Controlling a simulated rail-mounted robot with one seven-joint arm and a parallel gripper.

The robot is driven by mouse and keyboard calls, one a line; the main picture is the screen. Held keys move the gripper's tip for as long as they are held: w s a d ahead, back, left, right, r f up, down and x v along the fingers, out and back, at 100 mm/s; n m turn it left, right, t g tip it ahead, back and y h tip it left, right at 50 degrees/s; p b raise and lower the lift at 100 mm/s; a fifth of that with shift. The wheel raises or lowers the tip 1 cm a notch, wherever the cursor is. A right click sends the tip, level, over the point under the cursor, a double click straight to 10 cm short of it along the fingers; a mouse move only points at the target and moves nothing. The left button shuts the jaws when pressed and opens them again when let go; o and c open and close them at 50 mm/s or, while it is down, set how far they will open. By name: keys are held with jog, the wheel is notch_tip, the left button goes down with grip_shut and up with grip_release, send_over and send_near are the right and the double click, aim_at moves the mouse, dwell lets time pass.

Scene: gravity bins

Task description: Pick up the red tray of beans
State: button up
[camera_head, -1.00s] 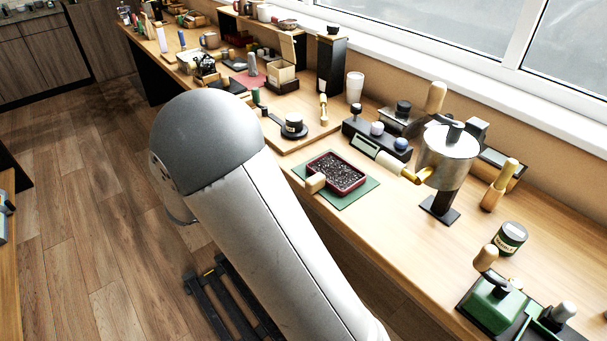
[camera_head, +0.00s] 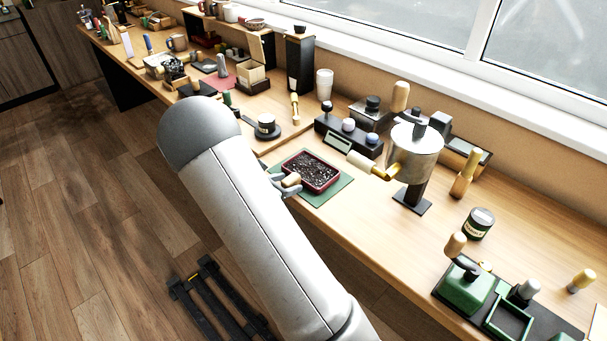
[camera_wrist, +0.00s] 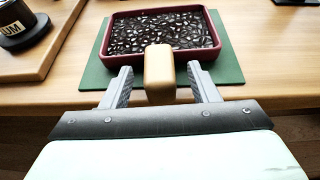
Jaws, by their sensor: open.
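The red tray of beans (camera_head: 334,183) lies flat on a green mat (camera_head: 338,197) on the wooden counter, filled with dark beans. In the wrist view the tray (camera_wrist: 215,50) is straight ahead, with its light wooden handle (camera_wrist: 159,72) pointing toward me. My gripper (camera_wrist: 161,80) is open, one finger on each side of the handle, with gaps showing on both sides. In the head view my gripper (camera_head: 283,183) is at the tray's near left edge, mostly hidden by my arm.
A metal roaster-like drum (camera_head: 416,150) on a black stand is right of the tray. A scale-like black unit (camera_head: 347,136) is behind it. Green equipment (camera_head: 466,284) is at lower right.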

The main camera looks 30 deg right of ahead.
jog(key=shift+x, duration=1.05)
grip_shut()
jog(key=shift+r, duration=0.1)
